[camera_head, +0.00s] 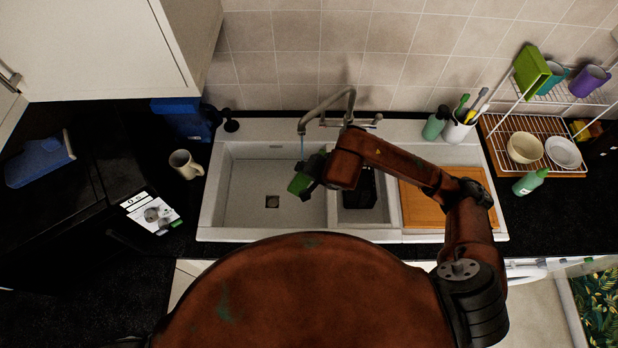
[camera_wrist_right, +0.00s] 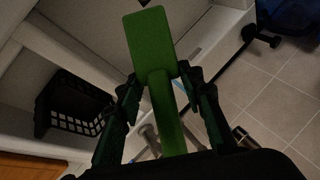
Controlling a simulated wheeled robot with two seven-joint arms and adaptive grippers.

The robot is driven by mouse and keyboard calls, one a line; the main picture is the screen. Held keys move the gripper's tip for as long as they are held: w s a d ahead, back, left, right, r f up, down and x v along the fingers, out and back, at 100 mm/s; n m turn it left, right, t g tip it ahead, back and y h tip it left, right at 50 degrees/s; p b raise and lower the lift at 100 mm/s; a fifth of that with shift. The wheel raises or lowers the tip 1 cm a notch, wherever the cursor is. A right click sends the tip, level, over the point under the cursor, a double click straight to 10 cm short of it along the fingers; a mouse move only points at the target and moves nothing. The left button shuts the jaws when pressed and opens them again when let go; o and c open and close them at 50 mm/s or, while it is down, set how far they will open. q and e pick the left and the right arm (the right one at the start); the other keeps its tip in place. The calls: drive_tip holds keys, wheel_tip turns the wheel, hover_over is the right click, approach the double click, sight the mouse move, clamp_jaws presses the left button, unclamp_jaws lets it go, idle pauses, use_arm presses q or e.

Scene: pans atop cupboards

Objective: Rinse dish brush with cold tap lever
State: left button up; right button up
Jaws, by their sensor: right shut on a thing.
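My right gripper (camera_head: 318,168) reaches over the sink (camera_head: 245,190) and is shut on the green dish brush (camera_head: 300,185). In the right wrist view the gripper (camera_wrist_right: 158,85) has its fingers on both sides of the brush's handle, and the flat rectangular brush head (camera_wrist_right: 150,42) points away. The metal tap (camera_head: 328,104) stands behind the sink, with a lever (camera_head: 376,119) at its right. A thin bluish water stream (camera_head: 302,146) falls from the spout towards the brush. Whether it touches the brush is unclear. My left gripper is out of view.
A black basket (camera_head: 368,195) sits in the small basin, and a wooden board (camera_head: 424,205) lies to its right. A mug (camera_head: 185,164) stands left of the sink. Green bottles, a utensil cup (camera_head: 456,131) and a dish rack (camera_head: 545,145) are at the right.

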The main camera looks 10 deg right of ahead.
drive_tip(key=w+f+b, duration=0.1)
drive_tip(key=w+b, duration=0.2)
drive_tip(key=w, duration=0.5)
drive_tip(key=shift+w+d+f, duration=0.4)
drive_tip(key=shift+d, duration=0.05)
drive_tip(key=shift+s, duration=0.1)
idle(0.3)
drive_tip(key=shift+s+a+b, duration=0.2)
drive_tip(key=shift+s+b, duration=0.1)
drive_tip(key=shift+s, duration=1.65)
drive_tip(key=shift+s+a+b, duration=0.2)
drive_tip(key=shift+s+b, duration=0.05)
drive_tip(key=shift+s, duration=1.7)
drive_tip(key=shift+r, duration=0.1)
